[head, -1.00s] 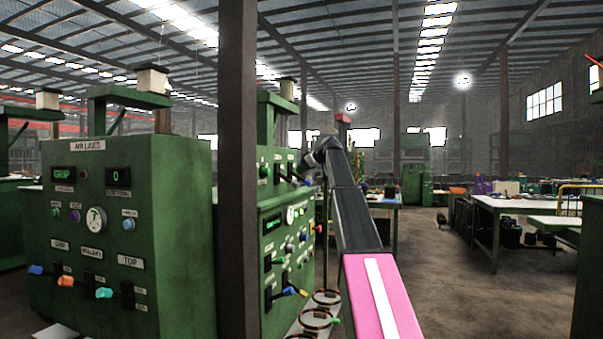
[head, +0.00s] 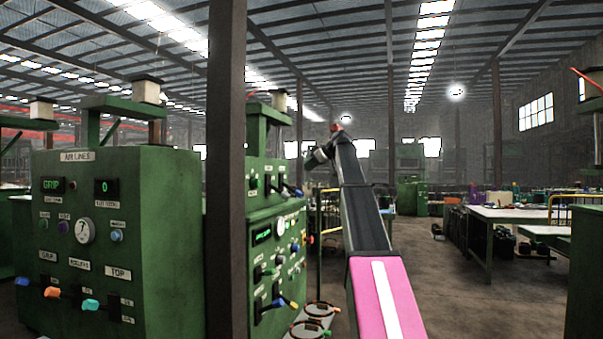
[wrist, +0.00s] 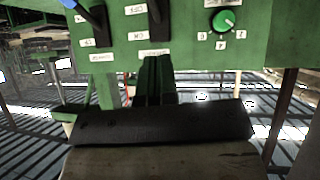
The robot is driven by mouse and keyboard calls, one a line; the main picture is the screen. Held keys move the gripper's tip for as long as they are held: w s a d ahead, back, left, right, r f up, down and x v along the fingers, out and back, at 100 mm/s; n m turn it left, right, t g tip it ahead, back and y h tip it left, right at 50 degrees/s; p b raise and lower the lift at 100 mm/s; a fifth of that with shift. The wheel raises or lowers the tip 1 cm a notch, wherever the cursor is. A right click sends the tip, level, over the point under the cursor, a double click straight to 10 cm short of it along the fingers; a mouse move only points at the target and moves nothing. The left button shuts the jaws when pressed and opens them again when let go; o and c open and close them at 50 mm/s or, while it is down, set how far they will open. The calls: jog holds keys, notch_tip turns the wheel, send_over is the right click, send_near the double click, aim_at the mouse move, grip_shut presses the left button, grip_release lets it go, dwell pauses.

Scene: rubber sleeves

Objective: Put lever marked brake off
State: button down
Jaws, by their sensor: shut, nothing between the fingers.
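The upper panel of the green machine (head: 262,212) behind the post carries two levers: a middle lever (head: 268,184) and a blue-tipped lever (head: 298,193). In the wrist view, which is upside down, the middle lever (wrist: 157,12) is black and the blue-tipped lever (wrist: 68,4) is at the upper left. The small labels are too blurred to tell which reads brake. My gripper (wrist: 156,65) is shut and empty, pointing at the panel near the middle lever. Contact cannot be told. In the head view its fingertips are not clear.
A green knob (wrist: 223,20) sits beside the middle lever. A dark post (head: 227,170) stands between the machine and the AIR LINES cabinet (head: 118,205). More levers and knobs fill the machine's lower panel (head: 265,265). Open floor (head: 470,290) lies to the right.

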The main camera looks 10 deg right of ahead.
jog(key=shift+v, duration=0.9)
jog(key=shift+f, duration=0.2)
jog(key=s+a+f+m+g+h, duration=0.1)
jog(key=s+a+f+m, duration=0.15)
jog(key=f, duration=1.25)
jog(key=s+a+f+m+g+h, duration=0.15)
jog(key=s+f, duration=0.25)
jog(key=f, duration=1.2)
jog(key=s+a+f+m+g+h, duration=0.1)
jog(key=s+a+f+m, duration=0.15)
jog(key=f, duration=1.25)
jog(key=s+a+f+m+g+h, duration=0.2)
jog(key=s+f, duration=1.3)
jog(key=s+a+f+m+g+h, duration=0.2)
jog(key=s+f+h, duration=0.1)
jog(key=s+f, duration=1.2)
jog(key=shift+s+a+f, duration=0.3)
jog(key=shift+s+f, duration=0.1)
jog(key=shift+f, duration=0.35)
jog(key=shift+w+d+m, duration=0.1)
jog(key=shift+m, duration=0.15)
